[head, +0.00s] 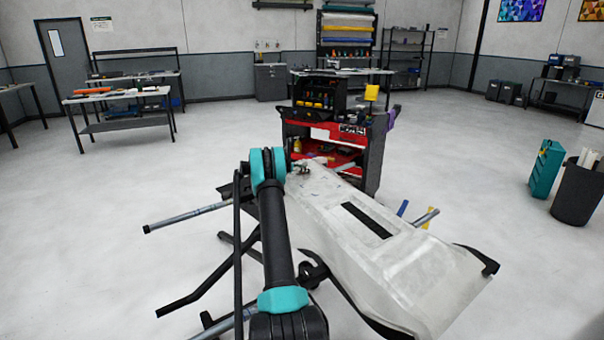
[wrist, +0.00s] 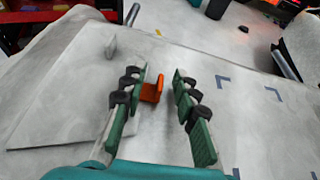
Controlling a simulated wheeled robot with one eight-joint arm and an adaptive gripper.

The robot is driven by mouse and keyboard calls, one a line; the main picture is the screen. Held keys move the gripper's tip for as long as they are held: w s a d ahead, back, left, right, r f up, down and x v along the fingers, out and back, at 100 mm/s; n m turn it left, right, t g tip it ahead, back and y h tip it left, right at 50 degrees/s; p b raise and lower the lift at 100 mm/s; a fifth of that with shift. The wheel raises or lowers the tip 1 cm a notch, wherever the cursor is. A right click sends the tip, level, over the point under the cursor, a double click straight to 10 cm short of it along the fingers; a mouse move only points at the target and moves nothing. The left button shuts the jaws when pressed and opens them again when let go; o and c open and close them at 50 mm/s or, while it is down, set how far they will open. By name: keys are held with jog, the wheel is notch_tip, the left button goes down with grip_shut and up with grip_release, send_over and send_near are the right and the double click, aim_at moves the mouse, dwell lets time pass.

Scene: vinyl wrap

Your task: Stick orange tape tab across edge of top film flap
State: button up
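The orange tape tab (wrist: 152,91) is a small bent piece in the wrist view. It lies between the fingers of my gripper (wrist: 160,76), nearer the left finger. Pale film (wrist: 222,105) covers the panel below, with a sheet edge at the lower left; I cannot tell exactly which edge is the top flap's. In the head view the film-covered panel (head: 400,270) slopes toward me. My arm hides most of the gripper there.
A small grey upright piece (wrist: 111,46) stands on the film left of the fingers. Blue corner marks (wrist: 223,82) show at right. A red tool cart (head: 372,160) stands close behind the panel's far end. The panel rests on a stand with protruding bars (head: 190,216). Open floor surrounds it.

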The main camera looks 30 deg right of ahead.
jog(key=v, duration=1.1)
jog(key=shift+s+a, duration=0.1)
jog(key=shift+a, duration=0.05)
jog(key=shift+a+r, duration=0.1)
jog(key=shift+a, duration=0.1)
jog(key=s+a+r+m+t+y, duration=0.1)
jog(key=s+a+r+m+y, duration=0.15)
jog(key=s+a, duration=0.55)
jog(key=s+a+r+m+t+y, duration=0.1)
jog(key=s+a+m+y, duration=0.1)
jog(key=s+a+m, duration=0.5)
jog(key=s+a+r+t+y, duration=0.1)
jog(key=s+a+r+y, duration=0.1)
jog(key=s+a, duration=0.65)
jog(key=s+a+f+m+y, duration=0.3)
jog(key=s+a+f+m, duration=0.1)
jog(key=s+a, duration=0.7)
jog(key=s+a+f+m+y, duration=0.3)
jog(key=s+a, duration=0.8)
jog(key=s, duration=0.5)
notch_tip(320, 180, down, 2)
jog(key=shift+s+a+f+m+t+y, duration=0.1)
jog(key=shift+s+a+m+t+y, duration=0.25)
jog(key=shift+m, duration=0.5)
